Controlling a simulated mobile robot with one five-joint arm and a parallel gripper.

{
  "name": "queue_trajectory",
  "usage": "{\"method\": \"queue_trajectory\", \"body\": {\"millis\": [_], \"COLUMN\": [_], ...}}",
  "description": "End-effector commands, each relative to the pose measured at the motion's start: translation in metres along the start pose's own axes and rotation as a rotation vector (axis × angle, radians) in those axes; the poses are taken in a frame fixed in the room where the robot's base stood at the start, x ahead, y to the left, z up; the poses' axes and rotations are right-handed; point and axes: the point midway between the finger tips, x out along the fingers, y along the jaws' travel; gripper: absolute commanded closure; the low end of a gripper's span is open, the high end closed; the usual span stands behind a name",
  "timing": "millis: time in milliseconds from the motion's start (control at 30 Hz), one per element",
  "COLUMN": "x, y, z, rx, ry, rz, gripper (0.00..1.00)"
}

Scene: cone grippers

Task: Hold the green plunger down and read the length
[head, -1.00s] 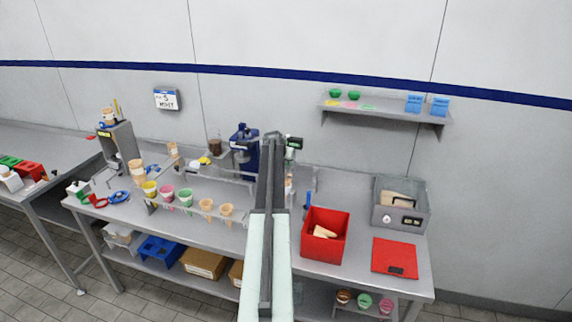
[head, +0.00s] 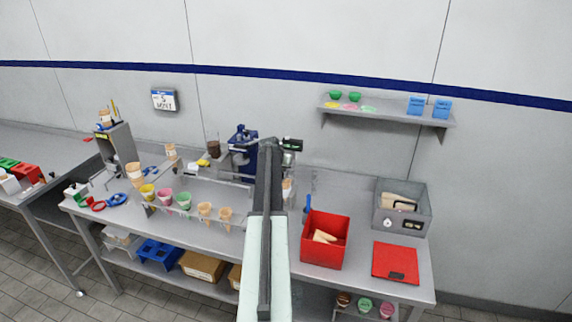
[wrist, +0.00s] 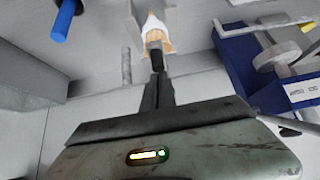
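My gripper (head: 268,145) reaches forward over the bench. Its dark fingers (wrist: 156,80) look pressed together in the wrist view, with nothing seen between them. Just beyond the fingertips, a wafer cone with a pale top (wrist: 153,33) sits by a grey holder; I cannot tell whether the fingers touch it. In the head view a dark-headed device with a small green patch (head: 291,144) stands just right of my gripper, and my arm hides part of it. I cannot make out a green plunger for certain, nor read a length.
A blue machine (head: 241,150) stands just left of my arm. A red bin (head: 325,246), a grey box (head: 419,214) and a red pad (head: 395,262) are to the right. Several cones stand left.

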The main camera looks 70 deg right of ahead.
Motion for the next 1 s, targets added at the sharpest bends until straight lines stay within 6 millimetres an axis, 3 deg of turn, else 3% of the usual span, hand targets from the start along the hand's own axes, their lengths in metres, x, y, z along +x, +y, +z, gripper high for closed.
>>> {"method": "queue_trajectory", "body": {"millis": [33, 433, 1000], "x": [-0.011, -0.075, -0.079], "y": [-0.006, -0.009, -0.013], "z": [0.012, 0.003, 0.003], "rx": [0.001, -0.005, -0.009], "ry": [-0.033, -0.007, 0.000], "rz": [-0.004, -0.010, -0.012], "gripper": [1.00, 1.00, 1.00]}}
